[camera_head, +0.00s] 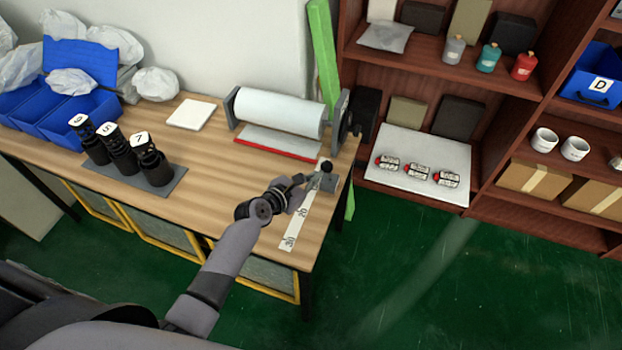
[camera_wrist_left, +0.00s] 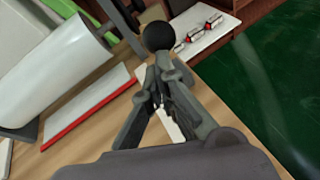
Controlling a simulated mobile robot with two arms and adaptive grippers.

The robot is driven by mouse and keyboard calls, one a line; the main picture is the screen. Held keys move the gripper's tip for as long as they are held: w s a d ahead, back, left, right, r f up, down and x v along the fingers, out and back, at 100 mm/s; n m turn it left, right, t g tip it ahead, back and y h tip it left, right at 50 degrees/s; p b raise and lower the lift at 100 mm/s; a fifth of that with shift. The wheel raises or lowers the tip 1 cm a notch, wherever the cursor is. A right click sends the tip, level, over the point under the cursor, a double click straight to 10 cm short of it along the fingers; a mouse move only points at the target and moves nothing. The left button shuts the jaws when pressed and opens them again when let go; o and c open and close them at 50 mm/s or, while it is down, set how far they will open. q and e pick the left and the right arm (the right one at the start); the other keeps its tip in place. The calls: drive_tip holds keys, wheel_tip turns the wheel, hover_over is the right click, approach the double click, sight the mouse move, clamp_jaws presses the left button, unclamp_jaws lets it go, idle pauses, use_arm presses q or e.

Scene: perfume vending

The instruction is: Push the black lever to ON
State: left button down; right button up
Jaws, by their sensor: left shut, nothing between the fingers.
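The black lever shows as a dark round knob (camera_head: 327,167) on a small grey device (camera_head: 322,183) at the right end of the wooden table. In the left wrist view the black knob (camera_wrist_left: 158,36) is just beyond my fingertips. My left gripper (camera_head: 300,180) is shut and empty, reaching in from the left, close to the lever. It also shows in the left wrist view (camera_wrist_left: 165,66). I cannot tell whether it touches the knob. The lever's shaft is mostly hidden behind the fingers. No ON marking is legible. My right gripper is not in view.
A white ruler strip (camera_head: 299,226) lies on the table (camera_head: 215,160) beside the device. A white roll (camera_head: 279,112) with a red-edged plate (camera_head: 275,145) stands behind. A holder with black cylinders (camera_head: 135,180) is at left. Shelves (camera_head: 490,170) stand at right.

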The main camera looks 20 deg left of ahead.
use_arm(q)
drive_tip(key=w+r+p, duration=0.3)
drive_tip(key=w+p, duration=0.1)
drive_tip(key=w, duration=0.5)
drive_tip(key=shift+w+d, duration=0.2)
drive_tip(key=shift+w, duration=0.05)
drive_tip(key=shift+r, duration=0.1)
idle(0.7)
